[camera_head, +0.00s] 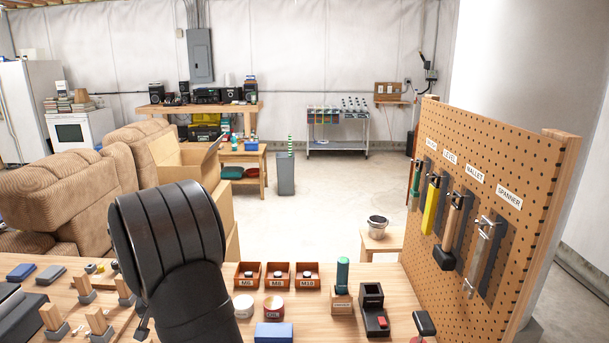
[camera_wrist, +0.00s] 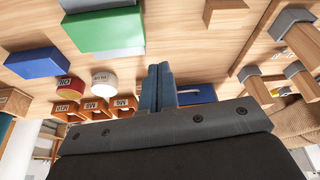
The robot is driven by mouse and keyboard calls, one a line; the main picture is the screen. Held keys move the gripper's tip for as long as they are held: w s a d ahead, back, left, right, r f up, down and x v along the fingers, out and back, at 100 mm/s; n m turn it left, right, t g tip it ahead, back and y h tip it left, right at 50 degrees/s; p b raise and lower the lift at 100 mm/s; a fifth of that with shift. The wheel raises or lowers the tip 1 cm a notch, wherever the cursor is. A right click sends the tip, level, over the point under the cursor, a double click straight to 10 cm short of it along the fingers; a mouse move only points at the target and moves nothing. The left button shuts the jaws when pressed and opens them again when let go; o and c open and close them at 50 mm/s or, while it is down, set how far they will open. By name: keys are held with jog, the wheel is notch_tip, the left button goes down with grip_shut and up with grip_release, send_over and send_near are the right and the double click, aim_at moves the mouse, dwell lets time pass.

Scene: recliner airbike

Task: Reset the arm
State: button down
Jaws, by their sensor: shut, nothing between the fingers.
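My arm (camera_head: 172,240) stands as a black, ribbed shape over the left-middle of the workbench in the head view. Its gripper end is hidden in that view. In the wrist view my gripper (camera_wrist: 160,88) shows two dark blue-grey fingers pressed together with nothing between them. They point over the bench top, apart from the tins and the green box. A blue object (camera_wrist: 195,94) shows partly behind the fingers; I cannot tell whether it is near them.
Small bins (camera_head: 279,275) labelled M6, M8 and M10 stand on the bench, with two tins (camera_head: 274,306) and a blue block (camera_head: 273,332) before them. A pegboard (camera_head: 500,160) with hanging tools rises at the right. Wooden posts (camera_head: 98,321) stand left. A green box (camera_wrist: 105,36) is in the wrist view.

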jog(key=shift+w+a+f+g, duration=0.1)
jog(key=shift+w+f+g, duration=0.25)
jog(key=shift+w, duration=0.35)
jog(key=shift+w+a+f+g, duration=0.1)
jog(key=shift+w+f+g, duration=0.1)
jog(key=shift+w+g, duration=0.35)
jog(key=shift+w+f+g, duration=0.3)
jog(key=shift+w, duration=0.5)
jog(key=s+r+t, duration=0.2)
jog(key=s+t, duration=0.2)
jog(key=s, duration=0.2)
jog(key=shift+s+d+r+t, duration=0.2)
jog(key=shift+s+r+t, duration=0.15)
jog(key=shift+t, duration=0.05)
jog(key=shift+w, duration=0.15)
